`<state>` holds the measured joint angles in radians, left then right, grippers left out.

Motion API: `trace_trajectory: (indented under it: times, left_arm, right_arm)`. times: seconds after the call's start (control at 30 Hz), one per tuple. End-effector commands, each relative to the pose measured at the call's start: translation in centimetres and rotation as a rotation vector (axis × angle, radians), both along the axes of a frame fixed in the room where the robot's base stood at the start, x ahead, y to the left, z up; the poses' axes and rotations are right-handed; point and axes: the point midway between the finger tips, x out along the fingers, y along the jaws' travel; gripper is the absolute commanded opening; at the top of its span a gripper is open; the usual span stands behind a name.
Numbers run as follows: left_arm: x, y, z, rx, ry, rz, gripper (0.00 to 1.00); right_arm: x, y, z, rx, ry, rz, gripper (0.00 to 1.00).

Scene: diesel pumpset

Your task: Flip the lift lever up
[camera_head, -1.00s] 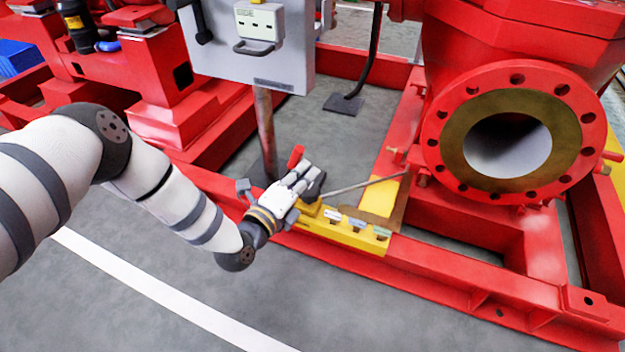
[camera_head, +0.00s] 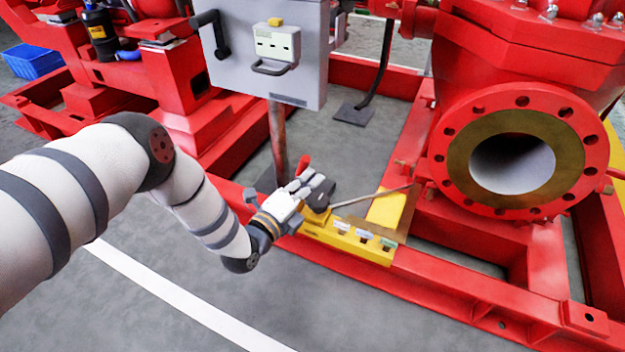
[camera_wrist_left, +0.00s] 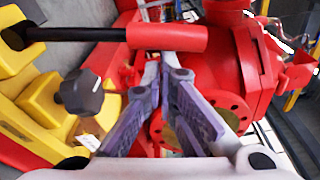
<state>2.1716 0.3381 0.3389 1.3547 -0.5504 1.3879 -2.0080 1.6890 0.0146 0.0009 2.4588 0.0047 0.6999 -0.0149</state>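The lift lever is most likely the black rod with a red grip (camera_wrist_left: 165,37) in the left wrist view. It lies sideways across the top of that view, coming from the yellow block (camera_wrist_left: 40,95) at left. In the head view the red grip (camera_head: 304,162) stands just behind my left gripper (camera_head: 318,184). My left gripper also shows in the wrist view (camera_wrist_left: 162,68). Its fingers converge to closed tips, with nothing visible held between them. The tips are at the grip's lower edge; I cannot tell whether they touch it. My right gripper is not in view.
A grey control box (camera_head: 262,60) stands behind on a post. A large red flanged pipe (camera_head: 515,165) is at right.

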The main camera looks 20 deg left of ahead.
Motion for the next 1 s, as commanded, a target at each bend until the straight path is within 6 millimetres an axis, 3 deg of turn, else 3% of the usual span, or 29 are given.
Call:
trace_trajectory:
  times: [0.3, 1.0]
  left_arm:
    - [0.2, 2.9, 1.6, -0.225, 0.001, 0.006, 0.0]
    - [0.3, 10.1, 0.9, -0.808, 0.028, 0.007, 0.0]
  right_arm:
    - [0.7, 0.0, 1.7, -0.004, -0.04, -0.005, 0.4]
    - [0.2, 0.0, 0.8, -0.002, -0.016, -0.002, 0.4]
